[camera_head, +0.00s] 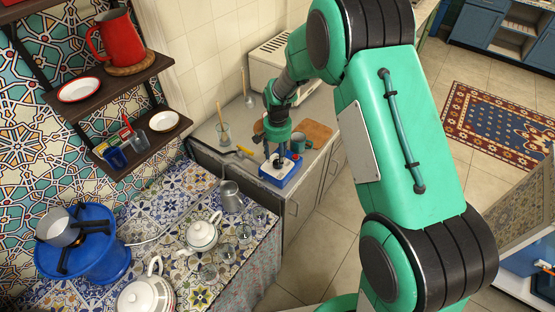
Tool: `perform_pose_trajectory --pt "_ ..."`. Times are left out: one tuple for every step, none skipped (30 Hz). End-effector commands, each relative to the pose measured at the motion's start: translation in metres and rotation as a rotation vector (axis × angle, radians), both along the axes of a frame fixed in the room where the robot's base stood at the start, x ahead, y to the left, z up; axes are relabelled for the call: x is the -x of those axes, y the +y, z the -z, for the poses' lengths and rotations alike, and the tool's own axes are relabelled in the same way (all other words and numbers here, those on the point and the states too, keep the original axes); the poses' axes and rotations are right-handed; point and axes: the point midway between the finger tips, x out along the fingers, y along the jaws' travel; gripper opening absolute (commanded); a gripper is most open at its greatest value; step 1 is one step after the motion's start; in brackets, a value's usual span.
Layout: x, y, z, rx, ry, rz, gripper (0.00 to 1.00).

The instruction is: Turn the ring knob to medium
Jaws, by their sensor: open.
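A small blue appliance (291,178) with a pale top stands near the front edge of the grey counter at the upper middle. My gripper (278,162) points down just above its top, with the fingers open. The fingers are small and dark here, and I cannot tell whether they touch the appliance or surround anything. A small red spot shows on the right of its top. I cannot make out the ring knob or its setting; my gripper may hide it.
A green mug (299,142) and a brown board (318,131) are close behind the appliance.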

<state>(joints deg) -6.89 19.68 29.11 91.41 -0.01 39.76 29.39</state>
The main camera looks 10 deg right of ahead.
Motion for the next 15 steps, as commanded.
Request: perform_pose_trajectory --pt "0.000 0.000 -0.009 0.000 -0.002 0.000 0.50" --pt "-0.001 0.000 -0.013 0.000 -0.002 0.000 0.50" --pt "-0.001 0.000 -0.020 -0.001 -0.004 0.000 0.50" --pt "-0.001 0.000 -0.025 0.000 -0.003 0.000 0.50" --pt "-0.001 0.000 -0.030 0.000 -0.002 0.000 0.50" --pt "-0.001 0.000 -0.036 0.000 -0.002 0.000 0.50" --pt "-0.001 0.000 -0.042 -0.001 -0.004 0.000 0.50" --pt "-0.001 0.000 -0.047 -0.001 -0.004 0.000 0.50" --pt "-0.001 0.000 -0.054 0.000 -0.003 0.000 0.50" --pt "-0.001 0.000 -0.058 0.000 -0.003 0.000 0.50" --pt "-0.001 0.000 -0.062 0.000 -0.003 0.000 0.50" --pt "-0.001 0.000 -0.067 0.000 -0.002 0.000 0.50" --pt "0.000 0.000 -0.071 -0.001 -0.001 0.000 0.50" --pt "0.000 0.000 -0.075 -0.001 -0.001 0.000 0.50" --pt "-0.001 0.000 -0.079 0.000 -0.002 0.000 0.50"
